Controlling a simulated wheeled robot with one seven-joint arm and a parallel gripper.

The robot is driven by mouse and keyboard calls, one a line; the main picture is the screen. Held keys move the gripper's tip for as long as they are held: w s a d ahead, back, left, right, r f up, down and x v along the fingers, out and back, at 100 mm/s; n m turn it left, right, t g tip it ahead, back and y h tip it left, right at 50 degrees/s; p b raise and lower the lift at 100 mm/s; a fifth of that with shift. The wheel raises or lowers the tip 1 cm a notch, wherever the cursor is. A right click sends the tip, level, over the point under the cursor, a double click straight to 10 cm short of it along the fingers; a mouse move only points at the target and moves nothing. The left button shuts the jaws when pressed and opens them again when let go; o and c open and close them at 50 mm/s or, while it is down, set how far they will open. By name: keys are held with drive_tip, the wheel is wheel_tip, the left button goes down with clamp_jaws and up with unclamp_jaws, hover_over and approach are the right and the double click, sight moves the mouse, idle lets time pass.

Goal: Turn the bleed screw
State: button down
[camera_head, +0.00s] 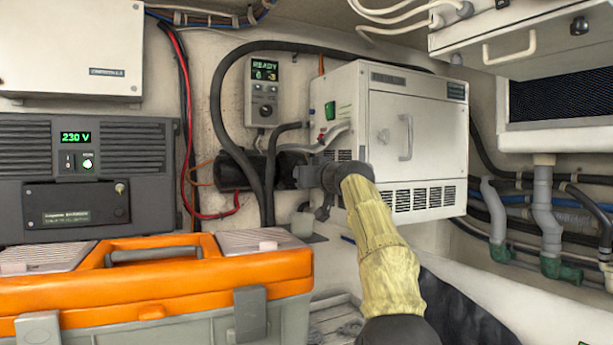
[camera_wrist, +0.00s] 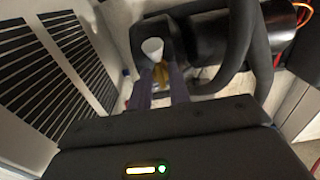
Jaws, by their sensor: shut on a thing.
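My gripper (camera_wrist: 162,84) shows in the wrist view with its two dark fingers close together. They are shut on a small brass-coloured piece, which looks like the bleed screw (camera_wrist: 160,71). A white rounded cap or tube end (camera_wrist: 152,48) stands just beyond the fingertips, against a dark fitting. In the head view, my gripper (camera_head: 302,177) is at the lower left of the white heater cabinet (camera_head: 388,110), beside the black hoses. The screw is hidden there behind my gripper, and its angle cannot be read.
A thick black hose (camera_head: 217,100) loops around the fitting, with a black cylinder (camera_head: 233,170) to the left. A control panel (camera_head: 264,90) reads READY. An orange toolbox (camera_head: 150,275) fills the lower left. Grey pipes (camera_head: 497,212) run on the right.

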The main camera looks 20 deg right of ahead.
drive_tip(key=shift+w+f, duration=0.1)
drive_tip(key=shift+f, duration=0.15)
drive_tip(key=c, duration=1.3)
unclamp_jaws()
drive_tip(key=shift+r, duration=0.2)
drive_tip(key=shift+s, duration=0.2)
drive_tip(key=s+b, duration=0.9)
drive_tip(key=s, duration=0.8)
drive_tip(key=shift+d, duration=0.3)
